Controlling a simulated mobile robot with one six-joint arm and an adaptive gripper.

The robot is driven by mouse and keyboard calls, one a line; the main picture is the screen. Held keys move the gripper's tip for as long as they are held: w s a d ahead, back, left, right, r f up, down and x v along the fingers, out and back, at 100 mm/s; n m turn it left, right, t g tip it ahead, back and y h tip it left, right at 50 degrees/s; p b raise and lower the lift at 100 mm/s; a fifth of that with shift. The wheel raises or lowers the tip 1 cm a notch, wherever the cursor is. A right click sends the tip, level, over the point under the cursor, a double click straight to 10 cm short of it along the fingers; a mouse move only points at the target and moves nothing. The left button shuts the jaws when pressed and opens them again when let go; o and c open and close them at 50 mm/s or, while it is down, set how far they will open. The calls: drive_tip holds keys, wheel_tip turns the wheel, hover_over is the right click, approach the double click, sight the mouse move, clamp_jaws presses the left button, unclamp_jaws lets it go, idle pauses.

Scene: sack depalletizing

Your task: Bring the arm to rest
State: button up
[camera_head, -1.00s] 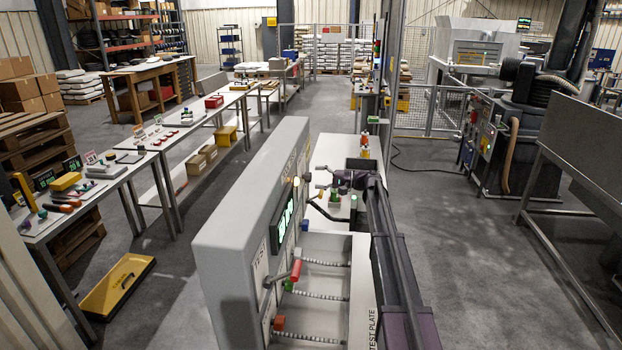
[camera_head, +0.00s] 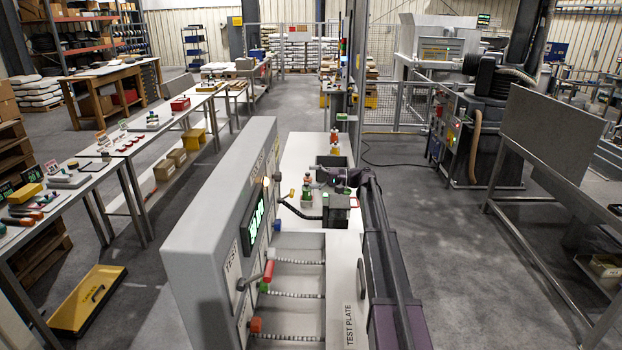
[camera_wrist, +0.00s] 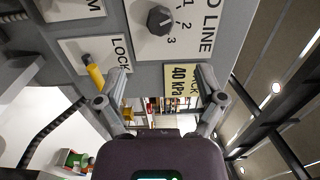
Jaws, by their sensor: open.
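My gripper (camera_wrist: 163,76) is open and empty in the wrist view, its two grey fingers spread in front of a grey panel (camera_wrist: 225,12). A black rotary knob (camera_wrist: 160,19) with positions 1, 2 and 3 sits on the panel above the fingers. A yellow-ended lever (camera_wrist: 94,76) by a LOCK plate is near the left finger. A yellow 40 kPa label (camera_wrist: 182,82) is partly hidden by the right finger. In the head view my purple and black arm reaches forward along the right of the grey console (camera_head: 222,190); the fingertips are too small to judge there.
The console carries a lit green display (camera_head: 252,226) and levers. A white bench top (camera_head: 343,270) marked TEST PLATE lies beside it. Tables with tools (camera_head: 110,150) stand left, a yellow tray (camera_head: 88,300) on the floor. A metal table (camera_head: 548,140) stands right. Floor between is open.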

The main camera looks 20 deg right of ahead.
drive_tip(key=s+a+f+n+g+h, duration=0.1)
drive_tip(key=s+a+f+h, duration=0.2)
drive_tip(key=s+a+f, duration=0.3)
drive_tip(key=s+a+f+g+h+b, duration=0.1)
drive_tip(key=s+a+f+g+h, duration=0.15)
drive_tip(key=s, duration=0.55)
drive_tip(key=s+a+f+n+g+h, duration=0.1)
drive_tip(key=s+a+f+h, duration=0.2)
drive_tip(key=s+a+f, duration=0.3)
drive_tip(key=s+d+f+h, duration=0.1)
drive_tip(key=s+f+h, duration=0.2)
drive_tip(key=s, duration=0.8)
drive_tip(key=s+d+f+n+g+h+b, duration=0.1)
drive_tip(key=s+h, duration=0.4)
drive_tip(key=s, duration=0.6)
wheel_tip(320, 180, down, 2)
drive_tip(key=shift+d+f+n+h, duration=0.2)
drive_tip(key=shift+d+n+h, duration=0.15)
drive_tip(key=shift+d, duration=0.1)
